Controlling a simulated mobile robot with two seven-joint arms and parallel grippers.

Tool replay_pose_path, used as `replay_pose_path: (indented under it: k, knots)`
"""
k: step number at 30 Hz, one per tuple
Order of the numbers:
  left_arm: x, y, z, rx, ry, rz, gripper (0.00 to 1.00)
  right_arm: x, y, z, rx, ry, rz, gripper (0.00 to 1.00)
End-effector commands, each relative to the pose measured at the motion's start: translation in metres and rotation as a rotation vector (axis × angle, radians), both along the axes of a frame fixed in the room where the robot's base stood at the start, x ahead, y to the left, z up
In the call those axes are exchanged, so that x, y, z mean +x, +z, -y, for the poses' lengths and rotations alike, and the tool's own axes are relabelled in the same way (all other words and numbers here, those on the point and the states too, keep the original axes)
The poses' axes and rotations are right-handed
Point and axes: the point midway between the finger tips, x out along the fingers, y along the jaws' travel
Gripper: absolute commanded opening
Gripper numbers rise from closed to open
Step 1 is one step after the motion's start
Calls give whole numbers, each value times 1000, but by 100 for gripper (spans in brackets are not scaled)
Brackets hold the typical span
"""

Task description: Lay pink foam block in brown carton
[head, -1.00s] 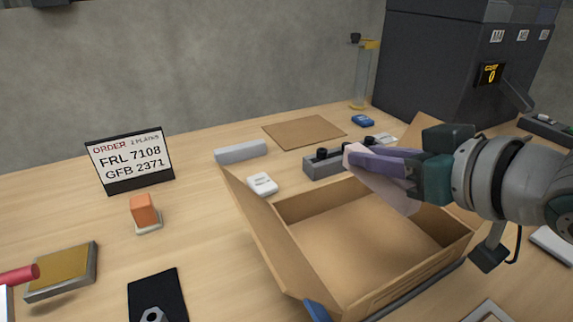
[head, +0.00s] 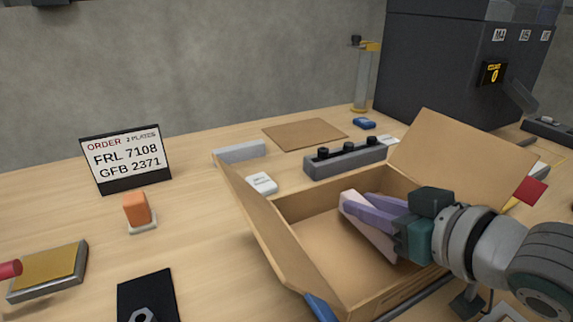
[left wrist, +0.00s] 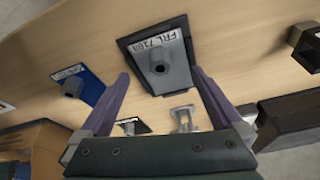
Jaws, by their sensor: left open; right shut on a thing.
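The brown carton (head: 258,222) stands open on the table, its side flaps spread outward. The pale pink foam block (head: 364,232) is tilted inside the carton's opening, partly hidden behind purple fingers. My right gripper (head: 372,212) is shut on the block, reaching in from the right; I cannot tell whether the block touches the carton floor. My left gripper (left wrist: 163,92) shows in the left wrist view, open and empty, above plates on the table. A part of the carton (left wrist: 35,145) shows at that view's lower left.
A grey block with black knobs (head: 345,160) stands behind the carton. A white item (head: 262,184) and an orange-topped stamp (head: 137,209) are to its left. The order sign (head: 127,158) stands farther left. A dark machine (head: 440,65) is at the back right.

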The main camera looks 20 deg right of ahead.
Motion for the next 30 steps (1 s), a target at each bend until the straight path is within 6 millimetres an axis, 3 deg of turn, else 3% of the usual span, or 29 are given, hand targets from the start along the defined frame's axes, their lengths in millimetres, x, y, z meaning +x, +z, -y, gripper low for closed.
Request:
replay_pose_path:
  k: [11, 12, 18, 26, 30]
  knots:
    - [0, -4, -1, 4, -4, 1, 100, 0, -8, 0, 0, 0, 1, 0]
    - [0, -4, -1, 6, -4, 1, 100, 0, -8, 0, 0, 0, 1, 35]
    - [0, -4, -3, 11, -7, 2, 100, 0, -8, 0, 0, 0, 1, 57]
    - [0, -4, -3, 11, -7, 2, 100, 0, -8, 0, 0, 0, 1, 60]
    - [0, 3, -3, 11, -7, 2, 100, 0, 4, 0, -1, 0, 2, 60]
